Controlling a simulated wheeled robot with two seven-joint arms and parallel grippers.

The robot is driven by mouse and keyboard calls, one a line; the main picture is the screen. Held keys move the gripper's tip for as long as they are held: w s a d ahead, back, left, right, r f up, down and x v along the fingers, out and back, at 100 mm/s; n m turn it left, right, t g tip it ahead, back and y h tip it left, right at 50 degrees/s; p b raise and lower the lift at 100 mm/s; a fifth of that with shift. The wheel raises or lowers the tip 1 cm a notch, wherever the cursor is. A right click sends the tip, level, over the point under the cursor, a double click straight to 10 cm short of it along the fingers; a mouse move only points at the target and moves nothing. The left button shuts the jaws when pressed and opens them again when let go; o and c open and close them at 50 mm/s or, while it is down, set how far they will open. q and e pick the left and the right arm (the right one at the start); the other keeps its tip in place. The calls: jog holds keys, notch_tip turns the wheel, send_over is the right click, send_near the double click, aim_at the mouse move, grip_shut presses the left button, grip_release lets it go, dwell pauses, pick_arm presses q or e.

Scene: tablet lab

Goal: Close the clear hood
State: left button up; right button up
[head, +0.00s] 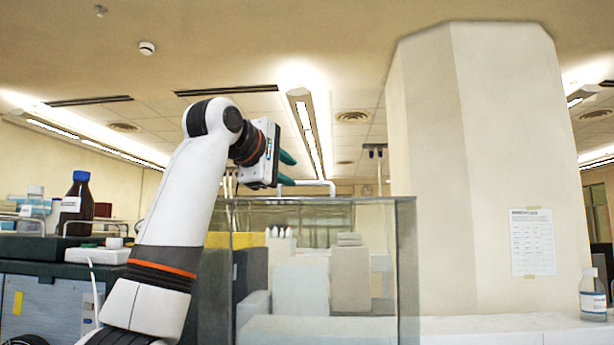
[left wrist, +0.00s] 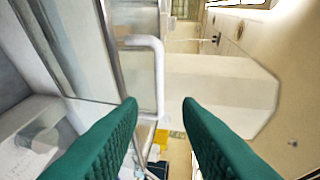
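The clear hood (head: 405,270) is a see-through box with a grey frame, standing in front of my left arm's right side. A pale bar handle (head: 318,183) runs along its top edge. My left gripper (head: 291,171) has green fingers, is open and empty, and is at the left end of the handle. In the left wrist view, the handle (left wrist: 158,75) lies ahead of the gap between the spread fingers (left wrist: 160,103), nearer the left finger. I cannot tell whether a finger touches it. My right gripper is not in view.
A thick pale pillar (head: 470,170) stands right of the hood. A labelled bottle (head: 593,295) stands on the white ledge at the far right. Brown bottle (head: 78,205) and lab equipment (head: 50,300) stand at the left. White and grey blocks show through the hood.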

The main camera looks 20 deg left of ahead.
aim_at(305, 183)
pick_arm(q)
jog(key=p+x, duration=0.4)
jog(key=x, duration=0.4)
jog(key=shift+w+f+p, duration=0.1)
jog(key=shift+w+p, duration=0.25)
jog(key=shift+p, duration=0.05)
jog(key=shift+w+f, duration=0.1)
grip_shut()
